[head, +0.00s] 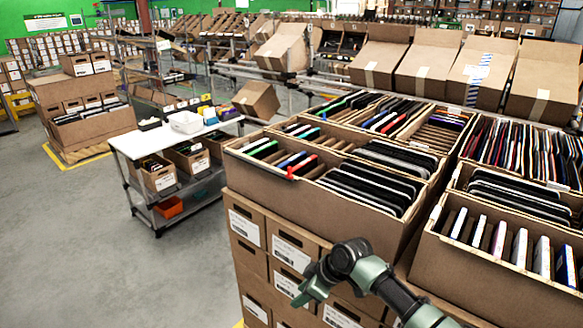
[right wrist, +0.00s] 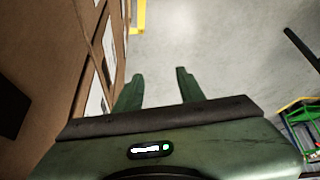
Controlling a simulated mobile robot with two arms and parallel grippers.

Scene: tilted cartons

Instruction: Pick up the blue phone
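A blue phone (head: 291,160) appears to stand among other slim devices in the near left carton (head: 330,203), on top of the stack. It sits between green-edged and red-edged devices; other bluish devices stand in cartons behind, so I cannot be sure which one is meant. My right gripper (head: 307,290) is low in front of the stacked boxes, below the carton's rim and well apart from the phone. In the right wrist view my right gripper (right wrist: 158,84) has its two green fingers apart with nothing between them. My left gripper is not in view.
Labelled brown boxes (head: 289,251) form the stack beside my right gripper. A carton of upright devices (head: 497,252) stands at the right. A white-topped cart (head: 150,139) stands at the left. Grey floor (head: 90,240) is clear between the cart and the stack's front.

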